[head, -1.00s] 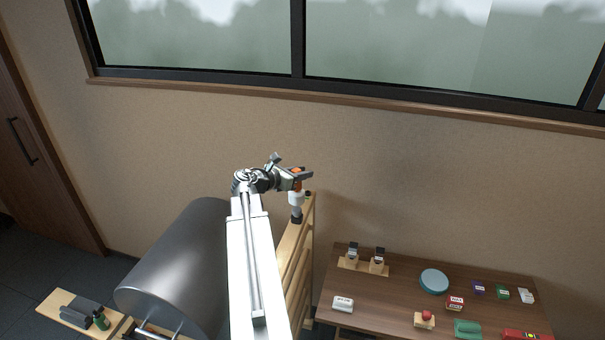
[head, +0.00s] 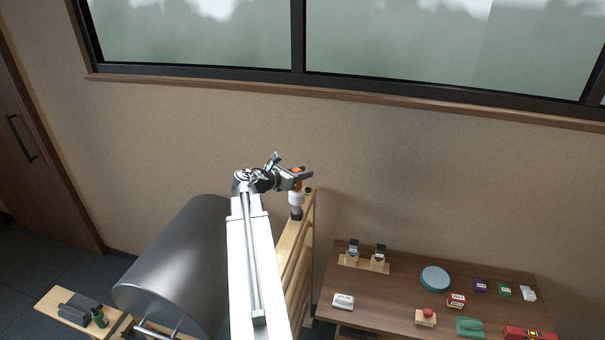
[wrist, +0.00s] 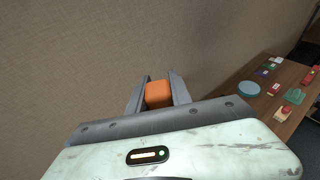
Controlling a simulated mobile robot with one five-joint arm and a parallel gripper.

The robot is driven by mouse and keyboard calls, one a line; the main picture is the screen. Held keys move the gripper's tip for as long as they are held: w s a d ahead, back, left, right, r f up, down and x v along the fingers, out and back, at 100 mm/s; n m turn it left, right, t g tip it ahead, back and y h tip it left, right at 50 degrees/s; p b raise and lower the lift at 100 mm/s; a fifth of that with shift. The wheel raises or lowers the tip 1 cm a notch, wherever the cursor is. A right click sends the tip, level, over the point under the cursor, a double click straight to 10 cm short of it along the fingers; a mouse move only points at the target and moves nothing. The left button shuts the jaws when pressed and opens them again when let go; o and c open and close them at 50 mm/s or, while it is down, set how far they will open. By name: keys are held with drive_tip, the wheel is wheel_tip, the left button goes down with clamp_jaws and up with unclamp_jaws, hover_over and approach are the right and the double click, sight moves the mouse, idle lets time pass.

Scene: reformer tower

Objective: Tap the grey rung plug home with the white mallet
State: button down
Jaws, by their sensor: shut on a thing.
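My gripper (head: 300,175) is above the top of a wooden ladder-like tower (head: 293,245). It is shut on the orange handle of the white mallet (head: 296,198); the orange end also shows between the jaws in the wrist view (wrist: 158,94). The white part of the mallet hangs below the jaws. A dark grey piece (head: 296,214) sits directly under it, near the tower's top; I cannot tell whether this is the rung plug or part of the mallet, or whether they touch. A small dark knob (head: 308,190) is at the tower's far top end.
A brown table (head: 390,305) right of the tower holds a blue disc (head: 435,278), small boxes and blocks. The wall and window are behind. The air right of my gripper is clear.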

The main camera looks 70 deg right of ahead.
drive_tip(key=shift+r, duration=0.45)
drive_tip(key=shift+r, duration=0.1)
wheel_tip(320, 180, up, 5)
drive_tip(key=p, duration=0.5)
